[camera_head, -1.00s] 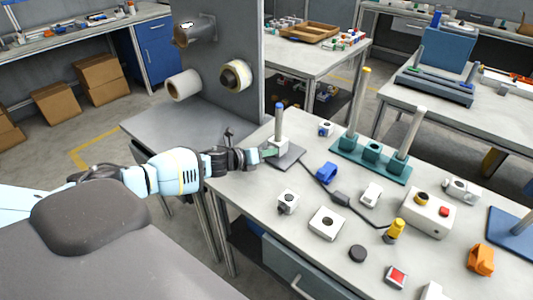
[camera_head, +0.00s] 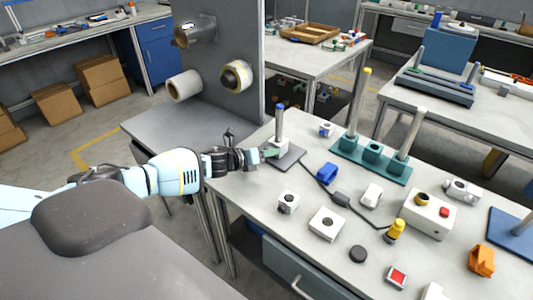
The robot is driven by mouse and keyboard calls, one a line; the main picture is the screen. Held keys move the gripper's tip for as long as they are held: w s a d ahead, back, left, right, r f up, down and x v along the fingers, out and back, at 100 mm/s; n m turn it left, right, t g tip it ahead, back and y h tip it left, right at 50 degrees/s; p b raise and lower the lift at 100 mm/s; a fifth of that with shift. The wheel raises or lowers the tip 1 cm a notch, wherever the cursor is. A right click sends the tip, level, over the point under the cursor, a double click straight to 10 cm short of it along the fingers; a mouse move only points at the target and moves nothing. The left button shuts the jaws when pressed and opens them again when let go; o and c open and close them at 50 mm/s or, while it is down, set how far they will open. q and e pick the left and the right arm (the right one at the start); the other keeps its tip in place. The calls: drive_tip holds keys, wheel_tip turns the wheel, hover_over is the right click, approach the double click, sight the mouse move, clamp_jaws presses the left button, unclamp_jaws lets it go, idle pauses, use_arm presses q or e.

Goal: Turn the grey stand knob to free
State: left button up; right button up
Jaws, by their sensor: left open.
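The grey stand (camera_head: 287,159) is a flat grey plate on the near-left part of the table, with an upright metal rod (camera_head: 280,126) capped in blue. A white block sits at the rod's foot. A small green part (camera_head: 271,153) shows at the left of the block; I cannot tell whether it is the knob or part of my gripper. My left gripper (camera_head: 262,156) is open beside the foot of the stand, its fingers pointing at it. The fingertips are small here, and contact cannot be told. My right gripper is not in view.
A cable runs from the stand to a yellow plunger (camera_head: 396,230). A teal base (camera_head: 372,154) with two posts stands behind. A blue clip (camera_head: 327,172), white blocks and a white box (camera_head: 428,214) lie to the right. A grey panel with rolls (camera_head: 236,76) rises behind my arm.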

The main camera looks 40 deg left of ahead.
use_arm(q)
drive_tip(key=shift+a+f, duration=0.15)
drive_tip(key=shift+f, duration=0.05)
